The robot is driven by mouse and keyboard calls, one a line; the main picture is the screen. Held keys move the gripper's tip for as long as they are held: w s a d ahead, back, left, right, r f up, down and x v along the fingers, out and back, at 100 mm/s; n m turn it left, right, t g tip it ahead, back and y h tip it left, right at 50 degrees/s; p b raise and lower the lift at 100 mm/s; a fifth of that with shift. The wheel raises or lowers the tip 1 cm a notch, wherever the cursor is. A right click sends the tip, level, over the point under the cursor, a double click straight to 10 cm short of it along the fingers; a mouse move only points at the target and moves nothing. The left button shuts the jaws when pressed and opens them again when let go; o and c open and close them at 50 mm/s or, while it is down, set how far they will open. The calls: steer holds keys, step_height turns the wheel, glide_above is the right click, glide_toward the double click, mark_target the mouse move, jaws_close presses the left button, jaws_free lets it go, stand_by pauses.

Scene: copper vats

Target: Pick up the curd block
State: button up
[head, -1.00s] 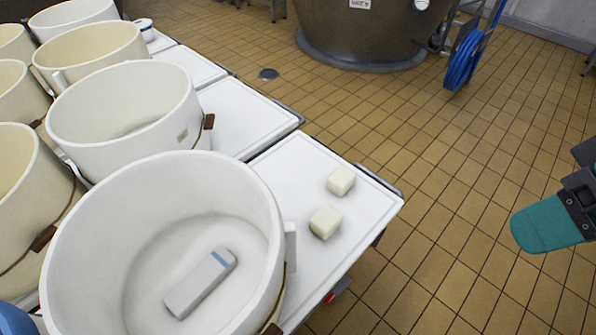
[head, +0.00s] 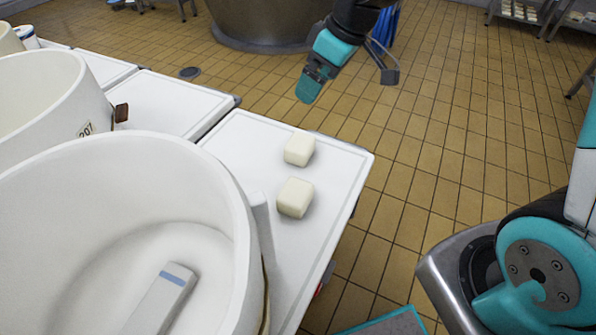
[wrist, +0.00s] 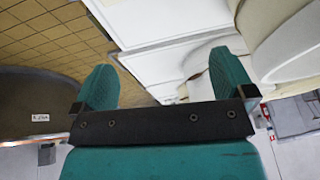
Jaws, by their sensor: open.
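Two cream-coloured curd blocks lie apart on the white tabletop (head: 240,140) in the head view. One curd block (head: 299,149) is farther back, and the other curd block (head: 295,197) is nearer to me. I cannot tell which one the task means. My gripper (head: 310,85) is above and beyond the blocks, near the table's far edge, touching neither. In the wrist view my gripper (wrist: 163,82) shows its two teal fingers wide apart with nothing between them. No curd block is clearly visible in the wrist view.
A large white tub (head: 225,190) stands close to the left of the blocks, with a grey, blue-striped object (head: 160,300) inside. Another tub (head: 45,95) is behind it. A copper vat (head: 265,22) stands beyond. Tiled floor (head: 450,130) lies open on the right.

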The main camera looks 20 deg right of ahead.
steer(key=b, duration=0.4)
glide_toward(300, 142)
steer(key=shift+n+t, duration=0.3)
steer(key=shift+n, duration=0.1)
steer(key=b+x, duration=0.1)
steer(key=x, duration=0.2)
steer(key=b+x, duration=0.1)
steer(key=x, duration=0.2)
steer(key=shift+s+f+b, duration=0.2)
steer(key=shift+f+b, duration=0.15)
steer(key=shift+b, duration=0.05)
steer(key=shift+b+x, duration=0.9)
steer(key=shift+x, duration=2.1)
steer(key=c, duration=0.8)
